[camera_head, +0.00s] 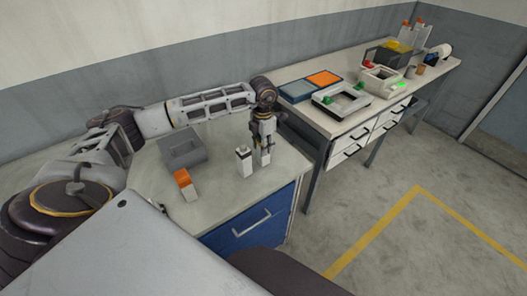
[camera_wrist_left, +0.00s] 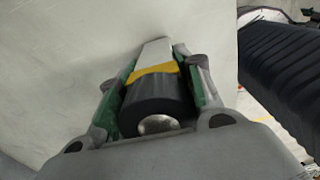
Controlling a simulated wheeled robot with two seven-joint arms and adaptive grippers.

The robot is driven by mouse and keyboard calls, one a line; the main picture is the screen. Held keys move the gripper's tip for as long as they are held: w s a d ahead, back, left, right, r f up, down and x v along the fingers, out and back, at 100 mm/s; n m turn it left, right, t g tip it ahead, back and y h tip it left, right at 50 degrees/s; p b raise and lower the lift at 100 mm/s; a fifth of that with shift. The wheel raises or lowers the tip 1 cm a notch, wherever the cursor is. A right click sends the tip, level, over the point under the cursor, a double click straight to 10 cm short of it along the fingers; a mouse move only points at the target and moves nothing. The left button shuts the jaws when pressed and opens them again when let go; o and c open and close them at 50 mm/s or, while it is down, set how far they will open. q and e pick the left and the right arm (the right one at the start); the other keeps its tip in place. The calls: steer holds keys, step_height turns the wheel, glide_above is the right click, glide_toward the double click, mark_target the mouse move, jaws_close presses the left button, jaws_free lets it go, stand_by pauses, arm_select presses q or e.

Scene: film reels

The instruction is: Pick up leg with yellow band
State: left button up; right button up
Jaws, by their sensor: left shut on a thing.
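The leg with the yellow band (camera_wrist_left: 156,70) sits between the fingers of my left gripper (camera_wrist_left: 155,88) in the left wrist view. It has a pale end, a yellow band, a black section and a silver round tip near the camera. In the head view my left gripper (camera_head: 264,142) points down over the blue cabinet's top, shut on this leg, whose pale lower end (camera_head: 265,159) shows below the fingers. I cannot tell whether that end touches the surface. My right gripper is not in view.
A second pale leg (camera_head: 244,164) stands close left of the gripper. An orange-topped leg (camera_head: 184,181) and a grey open box (camera_head: 183,149) are further left. The cabinet top (camera_head: 222,207) is clear in front. A long bench (camera_head: 330,128) with trays and devices stands right.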

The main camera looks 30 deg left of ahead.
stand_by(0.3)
arm_select(q)
steer(key=shift+r+b, duration=0.55)
steer(key=shift+r, duration=4.45)
steer(key=shift+r, duration=0.1)
